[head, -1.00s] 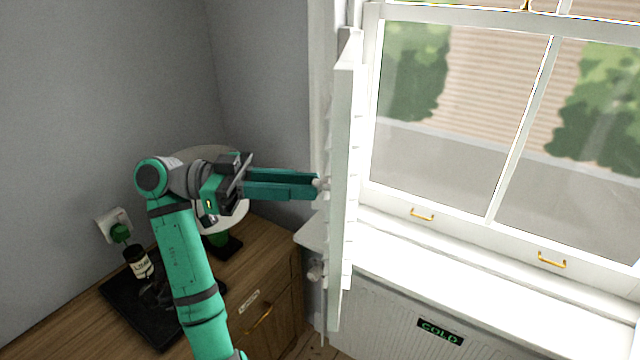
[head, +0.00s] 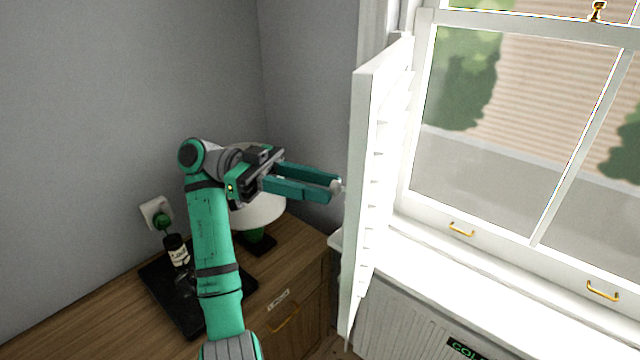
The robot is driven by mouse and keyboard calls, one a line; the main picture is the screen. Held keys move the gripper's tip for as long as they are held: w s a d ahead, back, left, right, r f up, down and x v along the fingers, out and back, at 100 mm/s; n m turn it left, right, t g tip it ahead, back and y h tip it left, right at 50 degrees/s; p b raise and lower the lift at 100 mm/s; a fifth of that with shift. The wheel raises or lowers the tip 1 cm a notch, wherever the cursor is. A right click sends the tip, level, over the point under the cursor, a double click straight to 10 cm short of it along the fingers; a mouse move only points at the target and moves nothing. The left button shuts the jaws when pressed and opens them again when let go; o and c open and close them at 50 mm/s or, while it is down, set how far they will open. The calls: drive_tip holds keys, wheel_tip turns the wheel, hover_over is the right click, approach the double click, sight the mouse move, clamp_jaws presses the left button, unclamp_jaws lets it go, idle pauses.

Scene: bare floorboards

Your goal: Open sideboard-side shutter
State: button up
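The white louvred shutter (head: 377,190) stands swung out from the left side of the window frame, at an angle toward the sideboard. Its slatted face shows toward the window. My gripper (head: 335,189) is at the shutter's near face, left of its free edge. The two green fingers lie on either side of a small pale knob (head: 337,187) and appear closed on it. The exact finger contact is small and hard to see.
The white windowsill (head: 440,270) and radiator cover (head: 400,325) lie right of the shutter.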

drive_tip(key=shift+o, duration=0.5)
drive_tip(key=shift+d, duration=0.1)
drive_tip(key=shift+w+a+r, duration=0.1)
drive_tip(key=shift+w+a, duration=0.15)
drive_tip(key=shift+a, duration=0.25)
drive_tip(key=v, duration=0.9)
drive_tip(key=shift+a, duration=0.35)
drive_tip(key=shift+w, duration=0.1)
